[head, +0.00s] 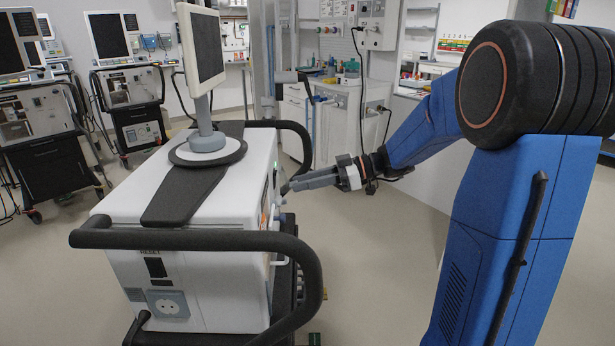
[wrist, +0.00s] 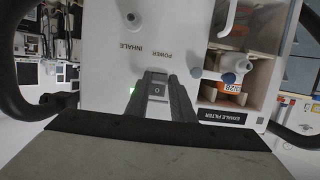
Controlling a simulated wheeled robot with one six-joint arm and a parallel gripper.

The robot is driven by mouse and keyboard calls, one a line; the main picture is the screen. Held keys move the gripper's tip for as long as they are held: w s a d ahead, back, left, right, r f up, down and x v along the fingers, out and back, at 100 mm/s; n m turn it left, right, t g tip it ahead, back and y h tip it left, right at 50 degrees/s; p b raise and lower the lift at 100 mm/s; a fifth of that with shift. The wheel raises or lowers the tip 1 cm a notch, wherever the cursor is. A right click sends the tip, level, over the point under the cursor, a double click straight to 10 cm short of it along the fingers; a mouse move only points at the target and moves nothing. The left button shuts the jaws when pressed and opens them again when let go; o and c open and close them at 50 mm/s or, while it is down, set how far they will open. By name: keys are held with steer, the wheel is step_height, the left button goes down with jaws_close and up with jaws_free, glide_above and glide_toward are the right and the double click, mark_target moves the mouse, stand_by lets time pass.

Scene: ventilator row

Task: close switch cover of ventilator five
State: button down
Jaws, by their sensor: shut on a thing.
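The nearest ventilator (head: 200,275) is a white cart with a screen on top; I see no number on it. My gripper (head: 288,189) is at its right side face, its fingertips against or close to the panel. In the wrist view my gripper (wrist: 156,78) has its two dark fingers on either side of a small grey switch piece (wrist: 157,91) marked 0, by the word POWER. It is shut on that piece. Whether the piece is the cover or the switch itself, I cannot tell. On the near end, a black part (head: 156,268) sits under the word RESET.
Black handle bars (head: 190,240) curve around the ventilator's ends. Ports and an open bay with an orange-labelled exhale filter (wrist: 230,87) lie right of my fingers in the wrist view. Other ventilators (head: 125,90) stand at the back left. Floor (head: 380,270) right of the ventilator is clear.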

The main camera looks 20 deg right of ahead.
steer(key=shift+w+a+f+t+y, duration=0.15)
steer(key=shift+a+f+t+y, duration=0.25)
steer(key=shift+y, duration=0.55)
steer(key=shift+w+a+f+t+y, duration=0.1)
steer(key=shift+a+f+t+y, duration=0.1)
steer(key=shift+a+f+y, duration=0.6)
steer(key=shift+d+r+y, duration=0.15)
steer(key=shift+d+y, duration=0.1)
steer(key=c, duration=1.5)
jaws_free()
steer(key=v, duration=1.7)
steer(key=shift+d, duration=0.15)
